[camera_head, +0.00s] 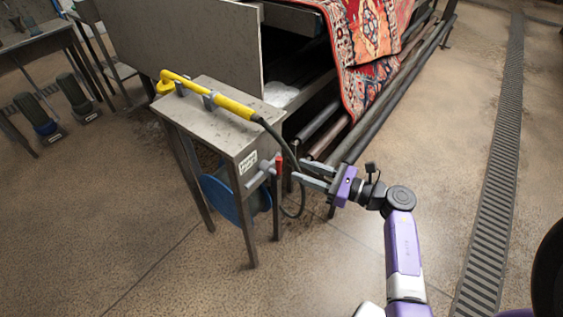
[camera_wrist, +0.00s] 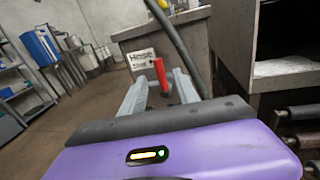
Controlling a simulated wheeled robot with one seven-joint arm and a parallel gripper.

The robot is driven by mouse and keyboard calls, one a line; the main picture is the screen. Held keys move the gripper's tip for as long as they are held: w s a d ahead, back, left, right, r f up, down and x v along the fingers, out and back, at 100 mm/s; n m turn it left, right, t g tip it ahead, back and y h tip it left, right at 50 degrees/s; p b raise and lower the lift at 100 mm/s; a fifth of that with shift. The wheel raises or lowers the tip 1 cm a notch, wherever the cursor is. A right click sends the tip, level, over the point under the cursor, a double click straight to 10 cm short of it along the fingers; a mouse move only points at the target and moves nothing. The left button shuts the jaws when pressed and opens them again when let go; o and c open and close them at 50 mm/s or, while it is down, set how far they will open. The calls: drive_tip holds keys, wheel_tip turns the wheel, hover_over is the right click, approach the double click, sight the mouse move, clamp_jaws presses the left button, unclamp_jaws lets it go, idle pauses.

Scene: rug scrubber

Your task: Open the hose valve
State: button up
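The hose valve's red handle (camera_head: 279,163) stands upright on a grey pipe at the front of the metal stand (camera_head: 208,118), beside a small white label (camera_head: 248,162). The label reads "Hose" in the wrist view (camera_wrist: 143,59). My gripper (camera_head: 296,170) reaches in from the right with its fingers apart. In the wrist view the red handle (camera_wrist: 160,76) shows between the two fingertips, and a gap is visible on each side. I cannot tell whether a finger touches it. The valve body below the handle is mostly hidden.
A yellow wand (camera_head: 207,96) lies on the stand, and its dark hose (camera_head: 291,158) loops down close to my fingers. A blue reel (camera_head: 222,197) sits under the stand. A patterned rug (camera_head: 362,45) hangs over rollers behind.

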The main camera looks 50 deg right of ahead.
sight(279, 173)
drive_tip(key=shift+x, duration=3.9)
drive_tip(key=shift+a+r, duration=0.1)
clamp_jaws()
